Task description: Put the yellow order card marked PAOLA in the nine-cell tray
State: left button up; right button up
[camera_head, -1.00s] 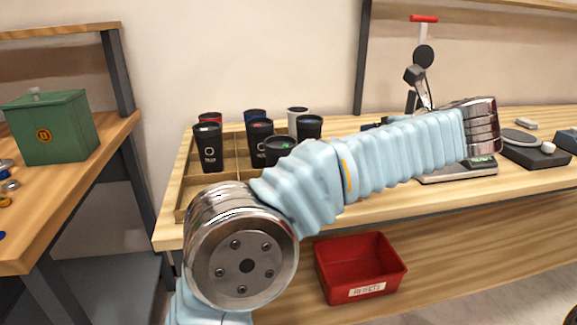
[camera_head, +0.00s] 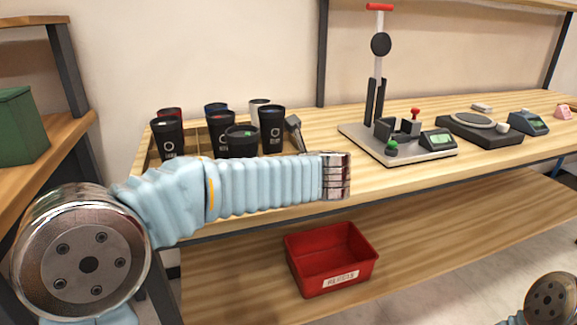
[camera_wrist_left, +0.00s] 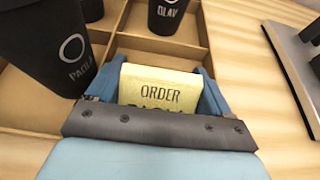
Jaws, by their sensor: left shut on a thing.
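My left gripper (camera_wrist_left: 163,68) is shut on the yellow order card (camera_wrist_left: 158,88), which stands between the blue fingers. The card reads ORDER; the name under it is partly hidden by the gripper. The card is over the right part of the wooden nine-cell tray (camera_wrist_left: 152,43), next to an empty-looking cell; its exact height I cannot tell. A black cup marked PAOLA (camera_wrist_left: 42,45) stands at the left in the wrist view, and a black cup marked OLAV (camera_wrist_left: 173,14) stands behind. In the head view my left forearm hides the tray's front. My right gripper is out of view.
Several cups (camera_head: 167,137) stand in the tray. A red bin (camera_head: 330,255) is on the shelf below. A green box (camera_head: 18,127) stands at the left.

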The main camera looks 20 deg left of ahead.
pick_arm(q)
jog(key=shift+f, duration=0.1)
jog(key=o, duration=0.8)
jog(key=shift+c, duration=0.2)
jog(key=shift+d+r, duration=0.1)
jog(key=shift+r, duration=0.15)
jog(key=v, duration=1.1)
jog(key=shift+s+b, duration=0.35)
jog(key=shift+s, duration=0.05)
jog(key=shift+d+r, duration=0.1)
jog(key=shift+d, duration=0.05)
